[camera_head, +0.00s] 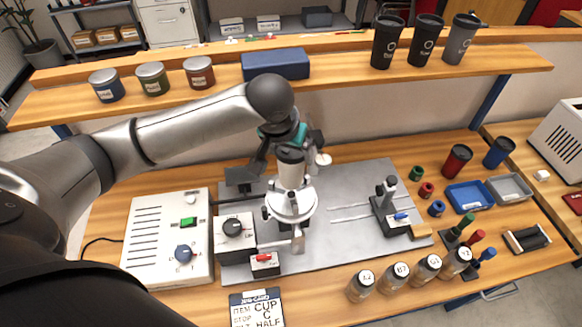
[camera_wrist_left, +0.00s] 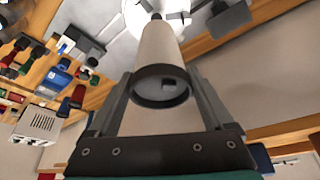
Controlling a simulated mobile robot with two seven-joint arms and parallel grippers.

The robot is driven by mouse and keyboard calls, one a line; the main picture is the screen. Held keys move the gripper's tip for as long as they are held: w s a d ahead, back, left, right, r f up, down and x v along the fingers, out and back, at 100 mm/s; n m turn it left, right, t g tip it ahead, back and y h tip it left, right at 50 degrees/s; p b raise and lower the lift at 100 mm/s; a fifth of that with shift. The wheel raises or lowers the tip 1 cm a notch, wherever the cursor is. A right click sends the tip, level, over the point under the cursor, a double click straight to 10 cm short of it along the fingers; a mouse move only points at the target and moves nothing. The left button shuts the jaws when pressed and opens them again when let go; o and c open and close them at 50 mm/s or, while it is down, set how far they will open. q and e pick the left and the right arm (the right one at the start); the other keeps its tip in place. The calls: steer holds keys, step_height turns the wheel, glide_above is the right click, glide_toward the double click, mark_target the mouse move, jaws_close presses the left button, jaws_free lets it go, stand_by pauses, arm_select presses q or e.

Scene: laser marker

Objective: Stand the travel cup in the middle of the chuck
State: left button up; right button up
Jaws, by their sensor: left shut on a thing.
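The travel cup (camera_head: 291,172) is pale with a dark rim and looks upright in the head view. My left gripper (camera_head: 290,147) is shut on it, coming down from above. In the left wrist view the cup (camera_wrist_left: 158,55) is between the two fingers of the gripper (camera_wrist_left: 163,100), its dark-rimmed end facing the camera. The chuck (camera_head: 291,208) is a white round piece directly below the cup. Its white disc also shows at the top of the left wrist view (camera_wrist_left: 140,28). Whether the cup's base touches the chuck, or is exactly centred, I cannot tell. My right gripper is not in view.
A grey baseplate (camera_head: 345,240) carries the chuck, a knob box (camera_head: 233,245) and a small post device (camera_head: 386,212). A white control box (camera_head: 165,262) stands left. Several labelled bottles (camera_head: 395,278) line the front. Red (camera_head: 457,160) and blue cups stand right. A loaded shelf (camera_head: 340,75) runs behind.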

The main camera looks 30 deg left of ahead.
arm_select(q)
steer(key=shift+f, duration=2.5)
steer(key=o, duration=0.6)
steer(key=shift+f, duration=0.1)
steer(key=p+v, duration=0.1)
steer(key=v, duration=1.1)
steer(key=shift+w, duration=0.1)
